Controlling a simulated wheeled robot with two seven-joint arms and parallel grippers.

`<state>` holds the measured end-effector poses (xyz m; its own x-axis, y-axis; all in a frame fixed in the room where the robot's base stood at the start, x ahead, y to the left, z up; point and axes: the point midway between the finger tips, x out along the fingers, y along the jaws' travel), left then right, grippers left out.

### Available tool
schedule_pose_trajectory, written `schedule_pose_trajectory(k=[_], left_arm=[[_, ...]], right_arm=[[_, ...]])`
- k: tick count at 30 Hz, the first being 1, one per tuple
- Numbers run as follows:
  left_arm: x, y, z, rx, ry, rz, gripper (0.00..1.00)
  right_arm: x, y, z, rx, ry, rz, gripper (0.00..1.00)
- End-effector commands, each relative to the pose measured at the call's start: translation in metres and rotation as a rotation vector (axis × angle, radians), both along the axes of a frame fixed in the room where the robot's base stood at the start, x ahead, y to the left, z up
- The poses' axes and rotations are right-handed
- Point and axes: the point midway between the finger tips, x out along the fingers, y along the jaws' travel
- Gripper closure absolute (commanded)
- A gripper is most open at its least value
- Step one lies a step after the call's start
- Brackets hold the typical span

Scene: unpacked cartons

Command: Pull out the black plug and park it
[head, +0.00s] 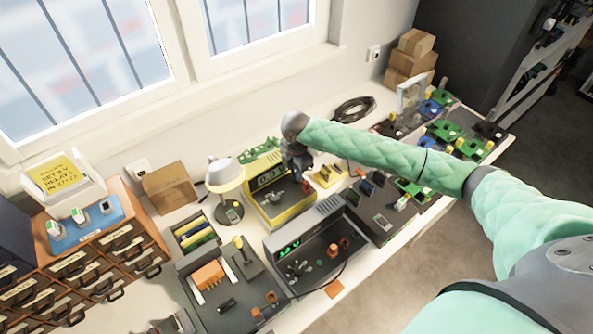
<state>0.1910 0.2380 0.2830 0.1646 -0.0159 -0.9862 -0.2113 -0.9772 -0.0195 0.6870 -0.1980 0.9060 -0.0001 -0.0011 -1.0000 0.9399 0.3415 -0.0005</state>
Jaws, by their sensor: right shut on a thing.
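My right gripper (305,185) reaches in from the right, pointing down at the front of a yellow-framed instrument (268,222) with a display and knobs. It is shut on a small dark thing at its fingertips, which looks like the black plug. The jaws and the wrist hide most of it, so I cannot tell whether it is still seated in a socket. A dark grey instrument (330,207) with green lit digits stands in front of it. My left gripper is not in view.
A lamp (226,172) and cardboard box (170,187) stand to the left, beside a wooden drawer cabinet (110,244). Green circuit boards (474,148) crowd the bench's right end. A black cable coil (354,109) lies behind my arm. The white bench edge (402,242) has a little free room.

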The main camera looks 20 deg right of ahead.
Motion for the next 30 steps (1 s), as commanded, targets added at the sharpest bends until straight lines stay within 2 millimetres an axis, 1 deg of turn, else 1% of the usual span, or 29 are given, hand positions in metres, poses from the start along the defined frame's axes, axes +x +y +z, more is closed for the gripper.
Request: schedule_pose_trajectory(k=[18, 30], left_arm=[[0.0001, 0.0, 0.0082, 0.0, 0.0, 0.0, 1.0], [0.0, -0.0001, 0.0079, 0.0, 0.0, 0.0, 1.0]], right_arm=[[0.0001, 0.0004, 0.001, 0.0, -0.001, 0.0, 1.0], [0.0001, 0.0004, -0.0001, 0.0, 0.0, 0.0, 1.0]])
